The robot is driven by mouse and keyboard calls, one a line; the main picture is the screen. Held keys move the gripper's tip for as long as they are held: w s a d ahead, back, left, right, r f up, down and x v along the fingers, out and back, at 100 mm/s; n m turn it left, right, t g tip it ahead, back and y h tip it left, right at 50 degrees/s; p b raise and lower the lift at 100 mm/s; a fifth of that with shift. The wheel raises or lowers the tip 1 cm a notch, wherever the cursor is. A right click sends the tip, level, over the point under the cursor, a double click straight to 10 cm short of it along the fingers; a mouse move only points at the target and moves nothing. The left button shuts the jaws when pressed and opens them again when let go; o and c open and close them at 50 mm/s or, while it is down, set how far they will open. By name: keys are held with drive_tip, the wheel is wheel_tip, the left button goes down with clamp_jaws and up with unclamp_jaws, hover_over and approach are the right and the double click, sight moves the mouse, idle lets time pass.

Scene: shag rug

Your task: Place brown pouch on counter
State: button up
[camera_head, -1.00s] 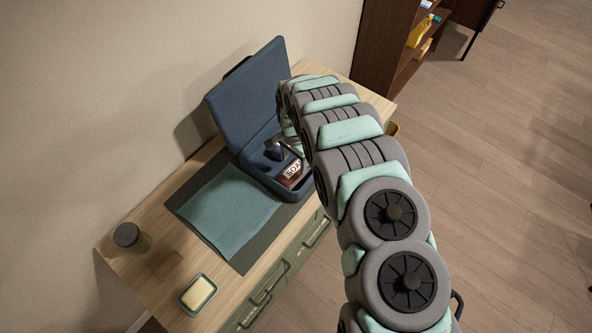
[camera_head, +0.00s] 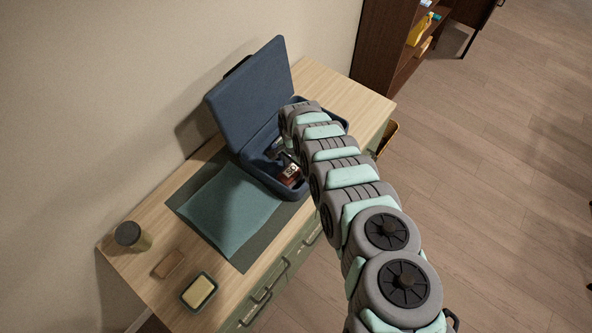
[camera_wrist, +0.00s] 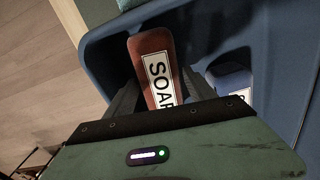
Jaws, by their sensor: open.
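The brown pouch (camera_head: 291,172), with a white label reading SOAP, is inside the open blue case (camera_head: 262,181) on the wooden counter (camera_head: 349,93). In the wrist view the pouch (camera_wrist: 150,62) stands out between the two dark fingers of my gripper (camera_wrist: 160,85). The fingers are open, one on each side of it; I cannot tell whether either touches it. In the head view my arm hides part of the case and most of the gripper.
A blue item with a white label (camera_wrist: 232,80) lies beside the pouch in the case. The case's raised lid (camera_head: 250,95) stands at the back. A teal mat (camera_head: 228,210), jar (camera_head: 130,236), brown bar (camera_head: 168,264) and soap dish (camera_head: 199,292) occupy the front-left counter. The far end is clear.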

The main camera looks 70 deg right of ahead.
sight(295, 168)
drive_tip(key=shift+c, duration=0.3)
clamp_jaws()
idle(0.5)
drive_tip(key=shift+r, duration=0.2)
wheel_tip(295, 168, up, 20)
drive_tip(key=p, duration=0.3)
drive_tip(key=shift+f+p, duration=0.2)
drive_tip(key=shift+p, duration=0.1)
